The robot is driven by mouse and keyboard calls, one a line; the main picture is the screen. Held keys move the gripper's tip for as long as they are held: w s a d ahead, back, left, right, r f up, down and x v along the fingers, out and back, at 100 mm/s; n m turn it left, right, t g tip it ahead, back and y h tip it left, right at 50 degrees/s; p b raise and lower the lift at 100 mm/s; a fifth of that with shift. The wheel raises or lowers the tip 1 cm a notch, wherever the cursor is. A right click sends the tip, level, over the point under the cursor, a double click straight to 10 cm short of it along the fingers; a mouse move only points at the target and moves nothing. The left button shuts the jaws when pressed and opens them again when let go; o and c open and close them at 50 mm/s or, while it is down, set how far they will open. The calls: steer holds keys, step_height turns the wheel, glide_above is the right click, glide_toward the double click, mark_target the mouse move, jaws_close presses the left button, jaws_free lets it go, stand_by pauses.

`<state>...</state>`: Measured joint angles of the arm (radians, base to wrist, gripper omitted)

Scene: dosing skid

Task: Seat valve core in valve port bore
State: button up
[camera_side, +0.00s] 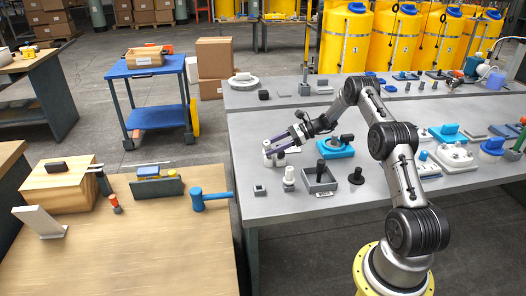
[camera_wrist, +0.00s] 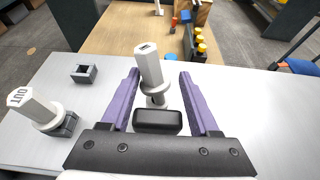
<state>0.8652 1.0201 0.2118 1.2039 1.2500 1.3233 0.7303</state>
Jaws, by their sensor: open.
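A white valve-like piece (camera_wrist: 148,68) with a hexagonal top, a round collar and a short stem stands upright between my purple fingers in the wrist view, with gaps on both sides. My gripper (camera_wrist: 158,85) is open around it; in the side view my gripper (camera_side: 272,146) reaches left over the grey bench, beside white upright pieces. A similar white piece marked OUT (camera_wrist: 35,106) sits on a grey block at the left in the wrist view; it also appears in the side view (camera_side: 289,176). A small square grey block with an opening (camera_wrist: 83,73) stands apart. I cannot tell which opening is the port bore.
A grey tray (camera_side: 308,186) with a black knob inside and a black flanged knob (camera_side: 356,176) stand right of the white pieces. A blue fixture (camera_side: 338,149) is behind the tray.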

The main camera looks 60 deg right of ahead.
steer(key=v, duration=0.7)
steer(key=s+a+r+n+g+h, duration=0.25)
steer(key=a+r+n, duration=0.35)
steer(key=a+r, duration=0.45)
steer(key=s+a+r+n+g+h, duration=0.1)
steer(key=s+a+r+n+g, duration=0.45)
steer(key=a, duration=0.75)
steer(key=s+a+r+n+t+h, duration=0.2)
steer(key=s+a+n+h, duration=0.1)
steer(key=s+n, duration=0.4)
steer(key=s+a+r+n+t+h, duration=0.2)
steer(key=s+a+n, duration=0.3)
steer(key=s, duration=0.9)
steer(key=n+h, duration=0.1)
steer(key=n, duration=0.2)
steer(key=shift+a, duration=0.3)
steer(key=shift+o, duration=0.2)
steer(key=shift+s+n, duration=0.15)
steer(key=shift+n, duration=0.1)
